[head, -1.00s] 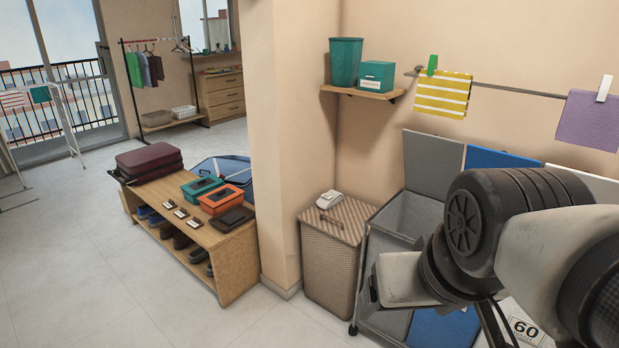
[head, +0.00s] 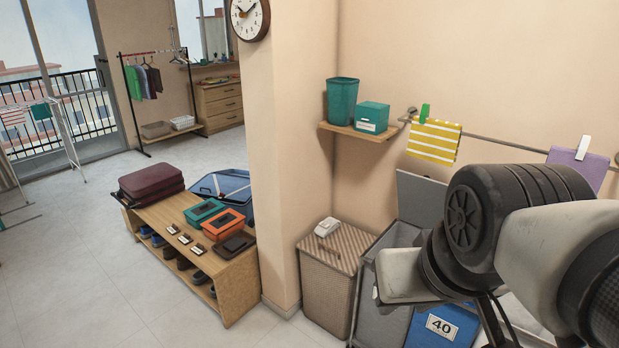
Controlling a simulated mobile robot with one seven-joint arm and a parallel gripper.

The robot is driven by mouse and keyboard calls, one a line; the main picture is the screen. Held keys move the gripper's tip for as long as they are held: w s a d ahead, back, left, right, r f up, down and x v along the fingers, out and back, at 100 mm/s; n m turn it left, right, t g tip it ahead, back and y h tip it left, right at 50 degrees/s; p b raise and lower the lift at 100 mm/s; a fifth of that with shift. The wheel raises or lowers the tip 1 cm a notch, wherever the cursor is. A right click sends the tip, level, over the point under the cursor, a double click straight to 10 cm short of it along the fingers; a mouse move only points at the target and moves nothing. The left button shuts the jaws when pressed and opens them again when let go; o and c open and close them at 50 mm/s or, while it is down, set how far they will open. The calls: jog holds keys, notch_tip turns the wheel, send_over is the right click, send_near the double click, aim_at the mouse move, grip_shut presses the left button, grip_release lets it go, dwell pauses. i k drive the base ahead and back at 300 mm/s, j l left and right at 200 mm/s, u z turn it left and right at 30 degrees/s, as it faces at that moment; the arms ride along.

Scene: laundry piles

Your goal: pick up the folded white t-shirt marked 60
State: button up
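I cannot make out a folded white t-shirt marked 60 in the head view now. A blue bin front with a white label reading 40 (head: 441,326) shows at the lower right, partly behind my arm. My arm's links cover much of the right side and hide what lies behind them. My gripper is not in view.
A woven hamper (head: 328,283) with a small white object (head: 327,227) on its lid stands beside a grey sorter bin (head: 383,324). A wooden shoe bench (head: 237,283) carries boxes and a maroon case (head: 151,185). Pale floor (head: 80,290) is clear at left.

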aim_at(328, 226)
jog(key=i+j+z, duration=0.15)
jog(key=i+j, duration=0.15)
jog(key=i, duration=0.15)
jog(key=i+j+z, duration=0.2)
jog(key=i+j, duration=0.15)
jog(key=i+j+z, duration=0.15)
jog(key=i+j, duration=0.25)
jog(key=i+j+z, duration=0.15)
jog(key=i+j, duration=0.25)
jog(key=i+j+z, duration=0.15)
jog(key=i+j, duration=0.2)
jog(key=j, duration=0.25)
jog(key=i+j+z, duration=0.2)
jog(key=j, duration=0.3)
jog(key=i, duration=0.1)
